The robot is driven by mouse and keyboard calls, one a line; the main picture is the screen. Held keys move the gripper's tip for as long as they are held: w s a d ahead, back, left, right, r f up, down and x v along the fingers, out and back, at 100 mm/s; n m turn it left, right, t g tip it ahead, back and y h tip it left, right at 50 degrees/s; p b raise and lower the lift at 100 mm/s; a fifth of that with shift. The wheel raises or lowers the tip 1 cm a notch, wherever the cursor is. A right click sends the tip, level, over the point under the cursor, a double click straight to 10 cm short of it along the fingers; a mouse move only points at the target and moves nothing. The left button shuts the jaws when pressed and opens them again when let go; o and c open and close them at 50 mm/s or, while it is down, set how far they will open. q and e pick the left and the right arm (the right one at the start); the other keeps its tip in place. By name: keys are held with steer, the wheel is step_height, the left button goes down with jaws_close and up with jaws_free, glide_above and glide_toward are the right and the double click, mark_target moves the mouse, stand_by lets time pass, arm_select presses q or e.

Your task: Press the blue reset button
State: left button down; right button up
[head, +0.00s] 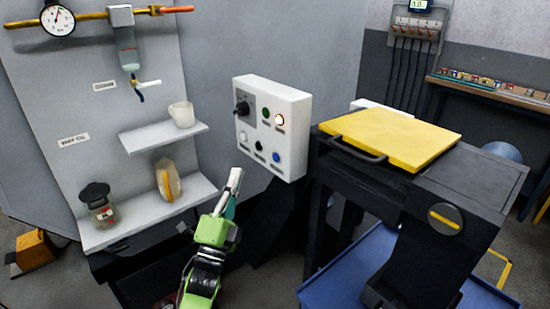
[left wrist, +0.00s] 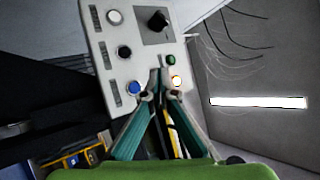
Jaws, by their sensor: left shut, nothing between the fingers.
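The white control box (head: 291,133) stands at the middle of the head view. Its blue button (head: 276,157) is at the lower right of the front face. In the left wrist view the blue button (left wrist: 134,87) shows just left of the fingertips. My left gripper (head: 236,174) is shut and empty, below and left of the box in the head view. In the left wrist view its fingertips (left wrist: 158,84) overlap the box face between the blue button and a lit button (left wrist: 177,81). I cannot tell the gap to the face. My right gripper is not in view.
The box also bears a black knob (head: 242,107), a green button (head: 266,113), and white and black buttons. Left are shelves with a mug (head: 182,115), a bottle (head: 168,181) and a jar (head: 103,210). Right is a dark cart with a yellow top (head: 400,136).

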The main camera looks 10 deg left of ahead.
mark_target(276, 158)
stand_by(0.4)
arm_select(q)
steer(key=w+d+b, duration=0.4)
steer(key=w+d, duration=0.1)
steer(key=w, duration=0.2)
steer(key=shift+d, duration=0.2)
steer(key=shift+r, duration=0.1)
stand_by(1.3)
steer(key=shift+w+d+b, duration=0.25)
steer(key=shift+w+b, duration=0.05)
steer(key=shift+b, duration=0.15)
